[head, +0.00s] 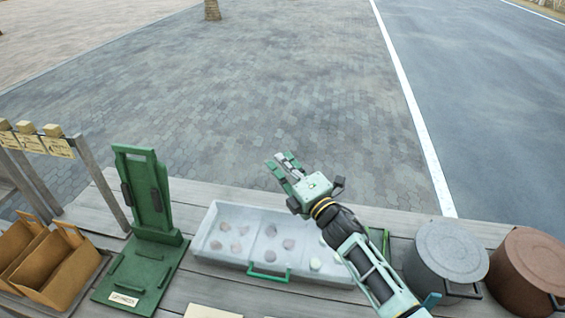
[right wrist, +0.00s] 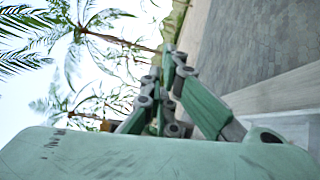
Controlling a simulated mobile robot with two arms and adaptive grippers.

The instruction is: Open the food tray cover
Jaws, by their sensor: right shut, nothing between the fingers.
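The food tray (head: 225,257) is a long pale box on the wooden table, with several small roundish pieces showing inside. A green handle (head: 268,272) is at its front edge. The inside looks hazy, and I cannot tell for sure whether a clear cover lies over it. My right gripper (head: 282,163) is above and beyond the tray's back edge, shut and empty, touching nothing. My right forearm hides the tray's right end. In the right wrist view the gripper's fingers (right wrist: 172,95) point away from the tray. My left gripper is not in view.
A green upright press-like stand (head: 148,195) is left of the tray. Brown paper-like bags (head: 58,268) and a rack with tags (head: 45,144) are at far left. A grey lidded pot (head: 449,252) and a brown pot (head: 533,270) stand at right. Paving beyond is clear.

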